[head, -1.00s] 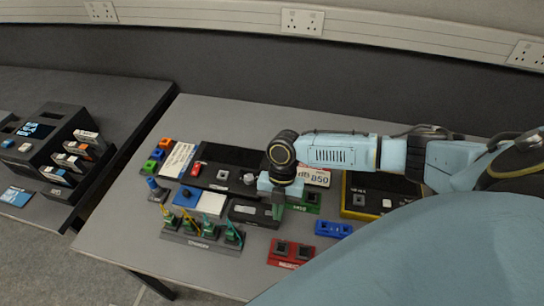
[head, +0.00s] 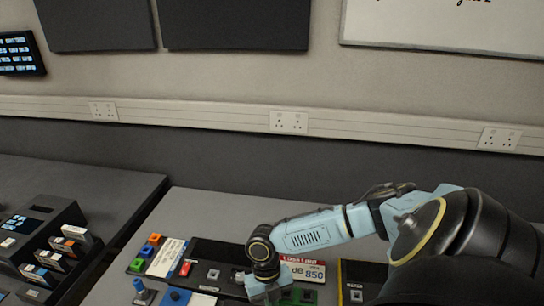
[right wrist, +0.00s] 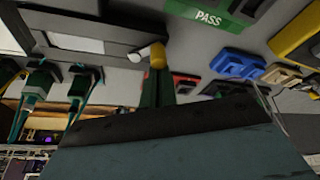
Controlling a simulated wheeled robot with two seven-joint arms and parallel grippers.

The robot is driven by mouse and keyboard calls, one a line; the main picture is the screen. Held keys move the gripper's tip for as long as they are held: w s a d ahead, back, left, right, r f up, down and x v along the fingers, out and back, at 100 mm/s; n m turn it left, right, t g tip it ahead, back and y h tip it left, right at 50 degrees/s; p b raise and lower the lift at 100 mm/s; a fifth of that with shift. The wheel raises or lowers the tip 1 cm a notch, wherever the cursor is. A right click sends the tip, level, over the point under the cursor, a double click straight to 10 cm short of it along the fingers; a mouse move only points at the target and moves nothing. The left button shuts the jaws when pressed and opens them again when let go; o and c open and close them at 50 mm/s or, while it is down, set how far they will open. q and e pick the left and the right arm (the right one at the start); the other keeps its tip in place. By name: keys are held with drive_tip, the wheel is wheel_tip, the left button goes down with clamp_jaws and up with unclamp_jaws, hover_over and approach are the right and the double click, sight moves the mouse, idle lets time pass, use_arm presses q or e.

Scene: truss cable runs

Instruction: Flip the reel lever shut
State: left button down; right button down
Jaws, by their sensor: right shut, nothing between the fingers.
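My right gripper (head: 268,292) points down over the bench at the bottom edge of the head view, its fingertips at or below the picture edge. In the right wrist view its narrow dark green fingers (right wrist: 157,90) are together with nothing between them. A small yellow cylinder (right wrist: 158,54) with a pale piece beside it shows right at the fingertips; it may be the lever's knob, and I cannot tell whether they touch. A black unit with a grey panel (right wrist: 90,44) lies beside it. I cannot make out the reel or the lever's position for sure. My left gripper is out of view.
A green PASS board (right wrist: 208,18), a blue block (right wrist: 237,63) and a red block (right wrist: 185,82) sit nearby. Green connectors with cables (right wrist: 80,85) stand on the other side. A white-and-red label plate (head: 303,269) lies behind the gripper. The wall trunking (head: 200,115) runs behind.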

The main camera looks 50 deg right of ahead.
drive_tip(key=shift+w+a, duration=0.3)
drive_tip(key=shift+w, duration=0.2)
drive_tip(key=shift+a, duration=0.1)
